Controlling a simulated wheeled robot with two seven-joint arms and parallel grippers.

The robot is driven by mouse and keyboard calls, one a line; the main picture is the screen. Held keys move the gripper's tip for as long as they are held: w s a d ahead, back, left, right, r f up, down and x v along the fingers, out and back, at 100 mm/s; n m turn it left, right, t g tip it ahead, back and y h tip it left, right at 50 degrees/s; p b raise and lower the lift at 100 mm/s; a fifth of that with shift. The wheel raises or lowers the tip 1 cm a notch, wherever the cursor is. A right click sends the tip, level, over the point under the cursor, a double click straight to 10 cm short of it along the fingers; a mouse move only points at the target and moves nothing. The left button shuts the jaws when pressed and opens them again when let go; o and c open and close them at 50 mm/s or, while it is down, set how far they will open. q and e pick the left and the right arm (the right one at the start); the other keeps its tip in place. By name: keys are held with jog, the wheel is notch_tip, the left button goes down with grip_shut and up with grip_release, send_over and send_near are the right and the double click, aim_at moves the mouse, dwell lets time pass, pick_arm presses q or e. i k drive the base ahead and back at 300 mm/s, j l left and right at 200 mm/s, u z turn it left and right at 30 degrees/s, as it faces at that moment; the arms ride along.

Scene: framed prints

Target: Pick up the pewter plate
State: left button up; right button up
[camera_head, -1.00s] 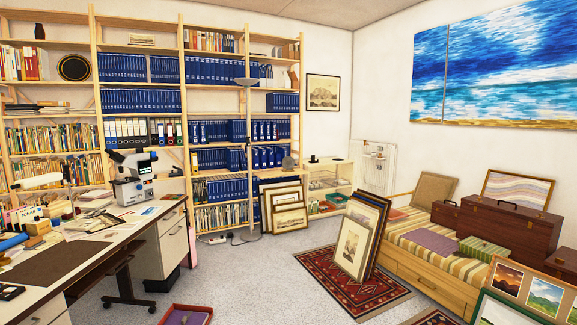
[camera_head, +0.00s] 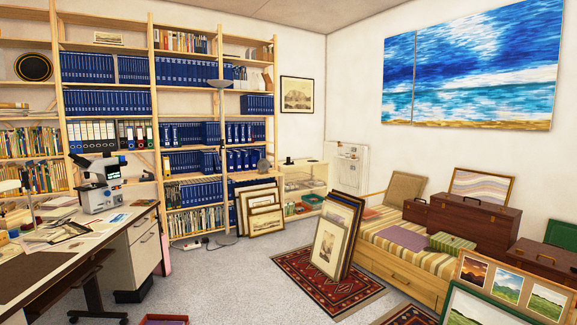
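No plate can be named as pewter with certainty. A small grey rounded object (camera_head: 263,164) stands at the right end of the bookcase, on a low shelf beside blue binders; it is too small to tell whether it is a plate. A dark round plate with a gold ring (camera_head: 33,67) stands upright on an upper shelf at the far left. Neither of my grippers is in view.
A desk (camera_head: 140,228) with a microscope (camera_head: 100,183) stands at left. Framed prints (camera_head: 331,240) lean on a red rug (camera_head: 300,282) in the middle. A striped daybed (camera_head: 430,262) with wooden boxes (camera_head: 476,228) is at right. Grey carpet (camera_head: 225,285) is clear between.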

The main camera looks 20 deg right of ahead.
aim_at(263, 164)
jog(key=i+l+z, duration=0.2)
jog(key=i+l, duration=0.15)
jog(key=i+l+z, duration=0.2)
jog(key=i, duration=0.35)
jog(key=i+l+z, duration=0.2)
jog(key=i, duration=0.3)
jog(key=i+u, duration=0.35)
jog(key=i, duration=0.55)
jog(key=i+l+u, duration=0.15)
jog(key=i+u, duration=0.2)
jog(key=i, duration=0.5)
jog(key=i+l+z, duration=0.2)
jog(key=i, duration=0.4)
jog(key=i+j+z, duration=0.2)
jog(key=i, duration=0.45)
jog(key=i+z, duration=0.15)
jog(key=i, duration=0.45)
jog(key=i+j+z, duration=0.2)
jog(key=i, duration=0.45)
jog(key=i+l+u, duration=0.1)
jog(key=i+u, duration=0.15)
jog(key=i, duration=0.3)
jog(key=i+l+u, duration=0.25)
jog(key=i, duration=0.25)
jog(key=i+l+u, duration=0.2)
jog(key=i, duration=0.3)
jog(key=i+l+u, duration=0.25)
jog(key=i, duration=0.25)
jog(key=l, duration=0.1)
